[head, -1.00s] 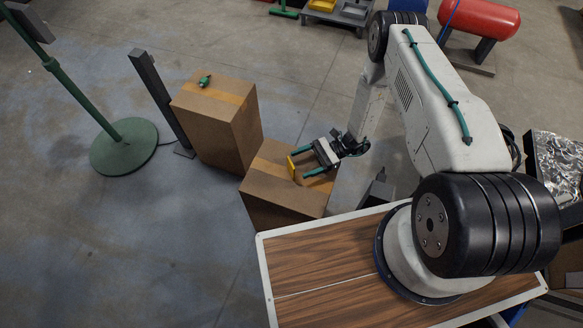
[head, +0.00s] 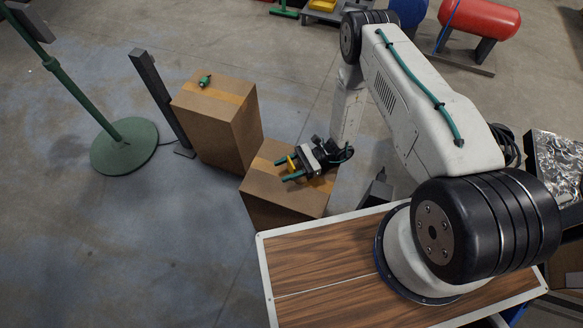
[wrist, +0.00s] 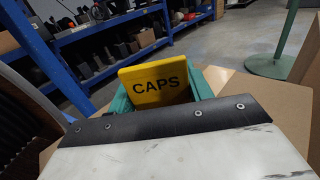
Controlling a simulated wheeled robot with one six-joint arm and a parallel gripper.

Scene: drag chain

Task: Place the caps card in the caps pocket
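The caps card (head: 292,164) is a small yellow plate standing on the lower cardboard box in the head view. In the wrist view the card (wrist: 157,84) faces me, slightly tilted, with "CAPS" in dark letters. My gripper (head: 281,170) reaches over that box with its two green fingers apart, one on each side of the card. In the wrist view the fingers (wrist: 161,95) lie close to the card's left and right edges; firm contact is not clear. I cannot make out the caps pocket in either view.
The lower cardboard box (head: 275,205) stands beside a taller box (head: 220,125) with a small green item (head: 205,81) on top. A dark post (head: 160,100) and a green stand (head: 124,146) are to the left. Blue shelving (wrist: 95,50) shows in the wrist view.

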